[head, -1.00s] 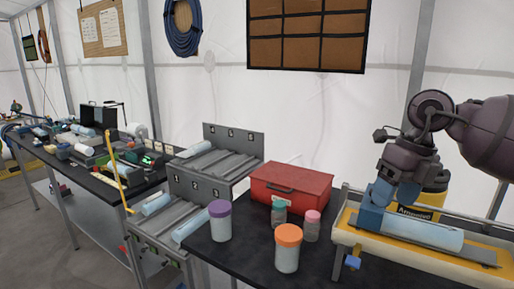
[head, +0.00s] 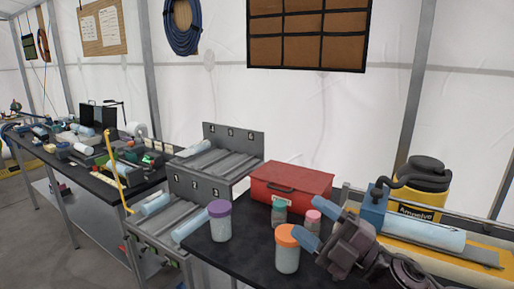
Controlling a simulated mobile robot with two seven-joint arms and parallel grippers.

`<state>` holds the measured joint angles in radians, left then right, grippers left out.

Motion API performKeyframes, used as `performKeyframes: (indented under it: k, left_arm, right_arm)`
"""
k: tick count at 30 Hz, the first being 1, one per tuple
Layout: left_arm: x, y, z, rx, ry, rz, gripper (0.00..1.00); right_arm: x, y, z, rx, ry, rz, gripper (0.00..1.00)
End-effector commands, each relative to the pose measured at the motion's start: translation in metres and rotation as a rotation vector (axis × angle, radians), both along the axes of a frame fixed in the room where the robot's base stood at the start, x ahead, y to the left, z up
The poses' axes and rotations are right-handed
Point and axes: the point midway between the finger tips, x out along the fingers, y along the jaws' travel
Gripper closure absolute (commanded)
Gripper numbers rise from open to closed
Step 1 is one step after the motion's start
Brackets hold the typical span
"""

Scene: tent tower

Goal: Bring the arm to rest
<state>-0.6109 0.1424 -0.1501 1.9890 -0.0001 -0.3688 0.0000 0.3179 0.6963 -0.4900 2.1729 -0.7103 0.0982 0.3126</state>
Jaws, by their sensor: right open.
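My right gripper (head: 308,223) is in the lower right of the head view, with its arm coming in from the bottom right. Its two light blue fingers point left and are spread apart, with no object held between them. The fingers show close to the orange-lidded jar (head: 288,250) and the pink-lidded jar (head: 312,222); I cannot tell whether they touch. A pale blue cylinder (head: 425,231) lies in the yellow-and-white tray, beside a blue block (head: 373,207) with a dark handle. My left gripper is out of view.
A red toolbox (head: 291,188), a purple-lidded jar (head: 220,222) and a teal-lidded jar (head: 279,212) stand on the dark table. A yellow container (head: 421,180) stands behind the tray. A grey numbered rack (head: 200,186) and a cluttered bench are to the left.

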Motion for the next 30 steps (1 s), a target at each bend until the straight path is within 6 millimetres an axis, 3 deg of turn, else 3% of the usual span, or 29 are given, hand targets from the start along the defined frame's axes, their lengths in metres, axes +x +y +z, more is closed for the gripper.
performKeyframes:
  k: [7, 13, 17, 21, 24, 30]
  left_arm:
    - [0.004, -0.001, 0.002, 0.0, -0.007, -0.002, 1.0]
    - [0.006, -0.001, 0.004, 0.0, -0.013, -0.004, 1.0]
    - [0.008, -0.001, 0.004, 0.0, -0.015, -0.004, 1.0]
    - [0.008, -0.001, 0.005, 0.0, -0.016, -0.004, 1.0]
    - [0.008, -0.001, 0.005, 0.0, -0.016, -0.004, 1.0]
    - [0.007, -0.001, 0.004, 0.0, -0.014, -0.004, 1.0]
  right_arm:
    - [0.009, -0.063, -0.051, 0.287, 0.372, -0.393, 0.39]
    - [-0.012, -0.117, -0.121, 0.427, 0.726, -0.702, 0.39]
    - [-0.045, -0.147, -0.173, 0.48, 0.981, -0.888, 0.39]
    - [-0.094, -0.168, -0.224, 0.505, 1.262, -1.056, 0.39]
    - [-0.126, -0.175, -0.247, 0.504, 1.416, -1.133, 0.39]
    - [-0.175, -0.18, -0.275, 0.492, 1.637, -1.227, 0.39]
